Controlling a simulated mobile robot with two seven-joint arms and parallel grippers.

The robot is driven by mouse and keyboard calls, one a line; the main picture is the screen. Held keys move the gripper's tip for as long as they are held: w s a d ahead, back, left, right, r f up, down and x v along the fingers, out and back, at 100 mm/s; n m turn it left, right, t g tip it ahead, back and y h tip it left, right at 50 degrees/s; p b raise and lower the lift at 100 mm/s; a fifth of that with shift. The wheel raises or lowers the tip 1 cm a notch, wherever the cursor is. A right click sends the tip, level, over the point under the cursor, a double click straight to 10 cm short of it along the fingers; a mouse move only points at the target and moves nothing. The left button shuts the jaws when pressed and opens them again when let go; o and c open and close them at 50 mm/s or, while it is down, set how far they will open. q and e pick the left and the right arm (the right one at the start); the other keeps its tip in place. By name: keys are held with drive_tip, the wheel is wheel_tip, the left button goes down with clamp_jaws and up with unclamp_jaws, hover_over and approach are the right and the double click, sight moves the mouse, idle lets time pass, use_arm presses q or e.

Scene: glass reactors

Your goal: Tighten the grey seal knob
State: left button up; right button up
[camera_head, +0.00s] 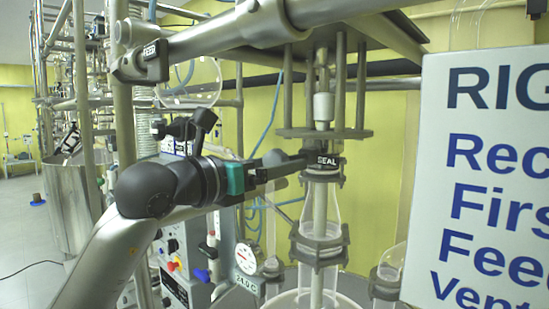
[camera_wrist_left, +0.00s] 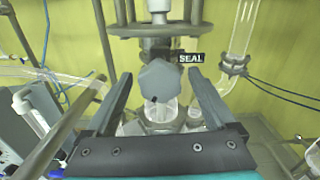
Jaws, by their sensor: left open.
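The grey seal knob (camera_wrist_left: 159,80) is a lobed, star-like knob in the middle of the left wrist view, below and left of the black SEAL label (camera_wrist_left: 191,58). My left gripper (camera_wrist_left: 160,77) is open, with one finger on each side of the knob. Gaps show between the knob and both fingers in this view; how deep the fingers reach along it is hard to tell. In the head view my left gripper (camera_head: 290,163) reaches from the left to the SEAL label (camera_head: 327,161) on the vertical shaft assembly. The knob is not clearly seen there. My right gripper is not in view.
A large white sign (camera_head: 490,180) fills the right of the head view. A thick metal bar (camera_head: 240,32) with a FEED label (camera_head: 151,50) crosses above my left arm. Glass tubing (camera_wrist_left: 240,40) stands to the right in the wrist view. Metal rods (camera_head: 340,85) surround the shaft.

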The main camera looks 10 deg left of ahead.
use_arm(q)
drive_tip(key=c, duration=1.4)
drive_tip(key=shift+o, duration=0.2)
